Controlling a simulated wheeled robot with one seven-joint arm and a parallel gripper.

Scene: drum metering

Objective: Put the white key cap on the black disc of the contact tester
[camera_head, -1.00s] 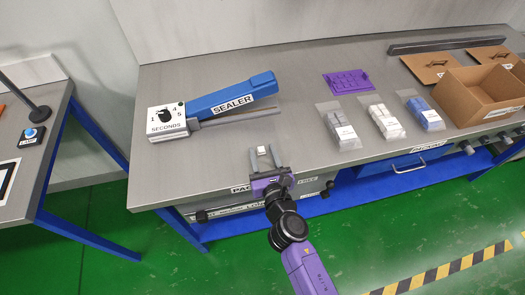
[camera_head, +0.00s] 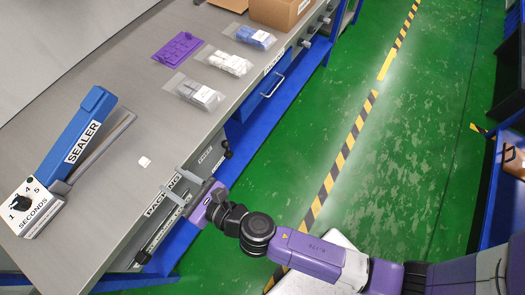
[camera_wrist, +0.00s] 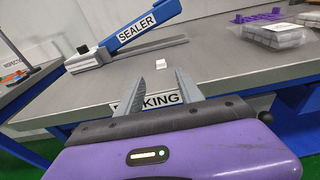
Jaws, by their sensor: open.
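The white key cap (camera_head: 144,162) lies on the grey bench top (camera_head: 112,200), between the sealer and the front edge. It also shows in the wrist view (camera_wrist: 161,64), just beyond and between the fingertips. My gripper (camera_head: 172,179) is open and empty at the bench's front edge, by the PACKING label. Its two grey fingers point toward the cap without touching it; in the wrist view the gripper (camera_wrist: 160,79) shows bench top between its fingers. I cannot make out the contact tester or its black disc in any view.
The blue sealer (camera_head: 82,130) with its dial box (camera_head: 32,208) stands left of the cap. Bagged parts (camera_head: 195,92), a purple tray (camera_head: 178,48) and a cardboard box (camera_head: 280,12) lie farther along the bench. Green floor (camera_head: 300,130) is open to the right.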

